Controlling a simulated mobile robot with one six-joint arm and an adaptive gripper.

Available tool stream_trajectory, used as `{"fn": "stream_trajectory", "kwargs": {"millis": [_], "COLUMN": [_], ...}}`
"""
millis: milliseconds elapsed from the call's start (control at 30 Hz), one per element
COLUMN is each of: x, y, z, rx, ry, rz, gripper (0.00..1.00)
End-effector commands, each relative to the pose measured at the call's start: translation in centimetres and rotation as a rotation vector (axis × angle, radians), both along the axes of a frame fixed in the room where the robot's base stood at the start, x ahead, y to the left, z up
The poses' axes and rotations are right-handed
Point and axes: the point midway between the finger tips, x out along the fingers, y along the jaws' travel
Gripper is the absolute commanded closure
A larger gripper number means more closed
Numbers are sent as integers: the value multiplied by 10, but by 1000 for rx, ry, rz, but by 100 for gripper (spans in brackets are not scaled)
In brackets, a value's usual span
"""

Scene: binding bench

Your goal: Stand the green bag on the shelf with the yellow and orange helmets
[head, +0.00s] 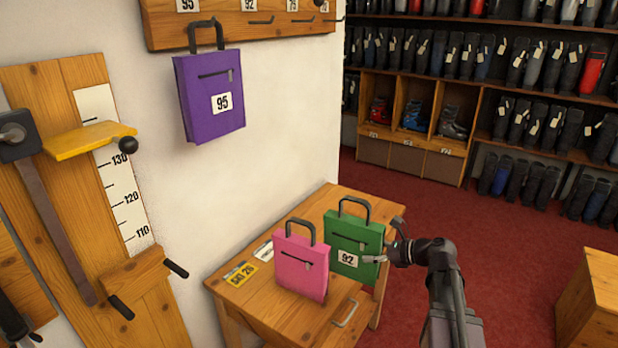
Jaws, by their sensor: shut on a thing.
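The green bag (354,238) stands upright on the small wooden table (240,303), with a dark handle, a zip and a white tag reading 92. My gripper (384,250) reaches in from the right and is shut on the bag's right side edge; one pale finger lies across its front. Whether the bag's bottom touches the table is hard to tell, as the pink bag (300,266) hides its lower left part. No yellow or orange helmet shows in this view.
A purple bag (211,95) hangs from the wall rack (245,22) at upper left. A wooden measuring stand (85,170) is at left. Shelves with boots (411,117) line the back. Red floor is open between them and the table. A wooden box (590,303) is at lower right.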

Motion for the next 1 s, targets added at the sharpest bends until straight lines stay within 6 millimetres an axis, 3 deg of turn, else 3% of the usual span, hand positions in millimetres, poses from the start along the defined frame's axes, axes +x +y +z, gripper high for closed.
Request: {"fn": "stream_trajectory", "kwargs": {"millis": [267,1000], "x": [0,0], "y": [0,0], "z": [27,141], "rx": [2,2], "ry": [0,0], "rz": [0,0], "gripper": [81,81]}}
